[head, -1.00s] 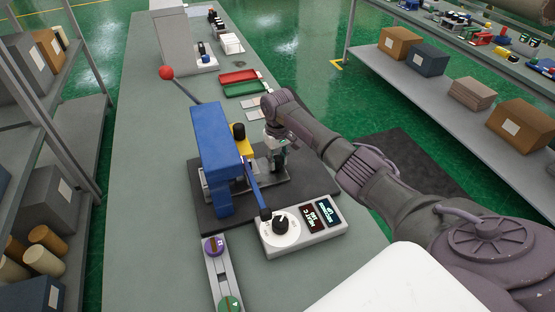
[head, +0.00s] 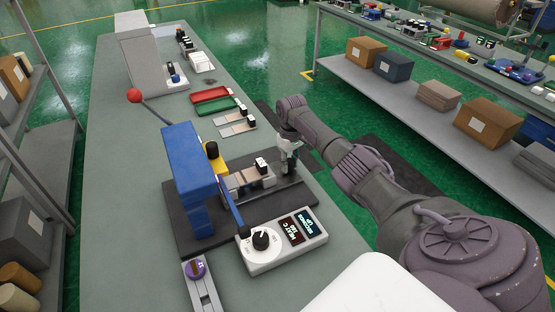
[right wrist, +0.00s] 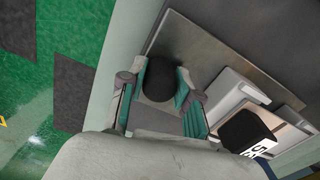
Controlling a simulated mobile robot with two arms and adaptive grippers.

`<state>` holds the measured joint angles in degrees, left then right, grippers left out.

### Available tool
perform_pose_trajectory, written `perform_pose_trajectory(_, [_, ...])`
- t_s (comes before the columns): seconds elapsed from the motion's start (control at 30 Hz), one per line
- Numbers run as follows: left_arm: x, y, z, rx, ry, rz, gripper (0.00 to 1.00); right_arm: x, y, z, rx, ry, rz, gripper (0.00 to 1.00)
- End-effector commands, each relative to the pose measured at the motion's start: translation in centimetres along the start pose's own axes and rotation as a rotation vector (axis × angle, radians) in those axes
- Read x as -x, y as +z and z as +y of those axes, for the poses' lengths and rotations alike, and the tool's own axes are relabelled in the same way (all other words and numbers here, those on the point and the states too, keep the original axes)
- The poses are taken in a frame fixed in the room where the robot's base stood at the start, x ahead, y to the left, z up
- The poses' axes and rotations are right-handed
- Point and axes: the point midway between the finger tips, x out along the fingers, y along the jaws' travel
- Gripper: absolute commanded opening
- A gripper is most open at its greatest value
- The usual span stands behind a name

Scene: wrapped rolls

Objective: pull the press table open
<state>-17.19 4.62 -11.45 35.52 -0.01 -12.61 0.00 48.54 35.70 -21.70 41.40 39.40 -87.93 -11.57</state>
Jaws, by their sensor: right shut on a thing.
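The press is a blue frame (head: 190,170) with a yellow part and a red-balled lever (head: 135,96), on a dark base on the grey bench. Its metal press table (head: 238,180) sticks out to the right of the frame along the base. A black-topped block with a white label (head: 262,165) sits on it, also seen in the right wrist view (right wrist: 245,130). My right gripper (head: 289,152) is at the table's outer end. In the right wrist view its teal fingers are shut on a black round knob (right wrist: 159,80). My left gripper is not in view.
A control box with a dial and two displays (head: 283,240) stands in front of the press. Behind are a red tray (head: 210,101), a green tray (head: 216,107) and small plates with black-topped blocks (head: 236,124). The bench surface left of the press is clear.

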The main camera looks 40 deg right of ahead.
Motion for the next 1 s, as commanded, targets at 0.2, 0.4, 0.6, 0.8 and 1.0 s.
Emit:
perform_pose_trajectory(0.2, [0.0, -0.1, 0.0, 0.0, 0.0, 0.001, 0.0, 0.1, -0.2, -0.1, 0.0, -0.002, 0.006, 0.0])
perform_pose_trajectory(0.4, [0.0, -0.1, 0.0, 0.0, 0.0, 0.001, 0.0, 0.1, -0.1, -0.1, 0.001, -0.003, 0.005, 0.56])
perform_pose_trajectory(0.6, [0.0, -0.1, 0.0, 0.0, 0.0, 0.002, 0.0, 0.1, -0.1, -0.1, 0.001, -0.002, 0.003, 0.58])
perform_pose_trajectory(0.8, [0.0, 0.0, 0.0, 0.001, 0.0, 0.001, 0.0, 0.7, -0.1, -0.1, 0.001, -0.002, 0.003, 0.58])
perform_pose_trajectory(1.0, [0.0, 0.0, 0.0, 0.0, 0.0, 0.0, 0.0, 4.1, -0.2, -0.1, 0.001, -0.001, 0.007, 0.58])
